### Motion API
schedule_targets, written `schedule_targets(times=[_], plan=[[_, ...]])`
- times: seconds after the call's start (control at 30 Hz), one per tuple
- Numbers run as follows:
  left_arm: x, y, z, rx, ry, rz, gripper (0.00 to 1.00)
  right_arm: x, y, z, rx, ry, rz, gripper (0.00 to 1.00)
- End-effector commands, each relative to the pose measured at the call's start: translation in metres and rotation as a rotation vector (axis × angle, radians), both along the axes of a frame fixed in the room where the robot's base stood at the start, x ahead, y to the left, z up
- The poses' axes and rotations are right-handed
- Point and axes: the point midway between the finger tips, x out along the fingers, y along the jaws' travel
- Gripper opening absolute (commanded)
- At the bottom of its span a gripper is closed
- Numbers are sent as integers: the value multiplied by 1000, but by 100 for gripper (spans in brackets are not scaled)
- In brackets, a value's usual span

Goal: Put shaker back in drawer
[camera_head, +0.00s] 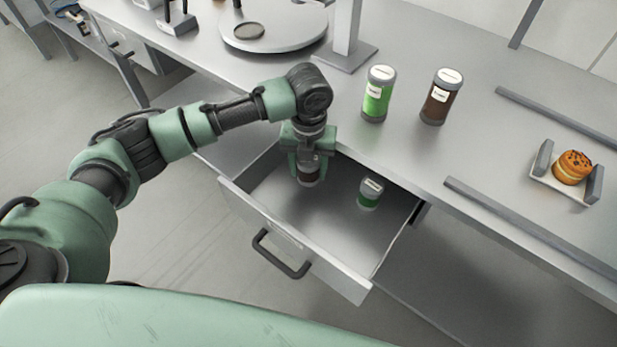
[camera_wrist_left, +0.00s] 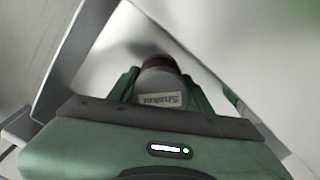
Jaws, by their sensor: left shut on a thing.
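The drawer (camera_head: 268,212) under the counter is pulled open. My left gripper (camera_head: 306,172) points down inside it, near its left rear part, shut on a shaker (camera_head: 309,176) with a dark brown lower part. In the left wrist view the shaker (camera_wrist_left: 160,93) sits between the two green fingers, with a label reading "Shaker". I cannot tell whether its base touches the drawer floor. A second shaker (camera_head: 370,192), green with a grey cap, stands in the drawer to the right of the gripper. My right gripper is not in view.
A green-filled jar (camera_head: 378,95) and a brown-filled jar (camera_head: 441,98) stand on the counter behind the drawer. A burger-like bun (camera_head: 572,168) sits in a holder at right. A grey post (camera_head: 346,40) rises behind. The drawer's front right is clear.

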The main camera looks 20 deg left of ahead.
Motion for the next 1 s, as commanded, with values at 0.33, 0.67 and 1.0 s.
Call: schedule_targets(times=[0.33, 0.67, 1.0], plan=[[-1, 0, -40, 0, 2, 0, 5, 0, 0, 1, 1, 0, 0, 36], [0, 0, -46, 0, 0, 0, 5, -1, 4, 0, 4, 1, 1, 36], [0, 0, -48, 0, 0, 0, 71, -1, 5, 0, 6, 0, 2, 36]])
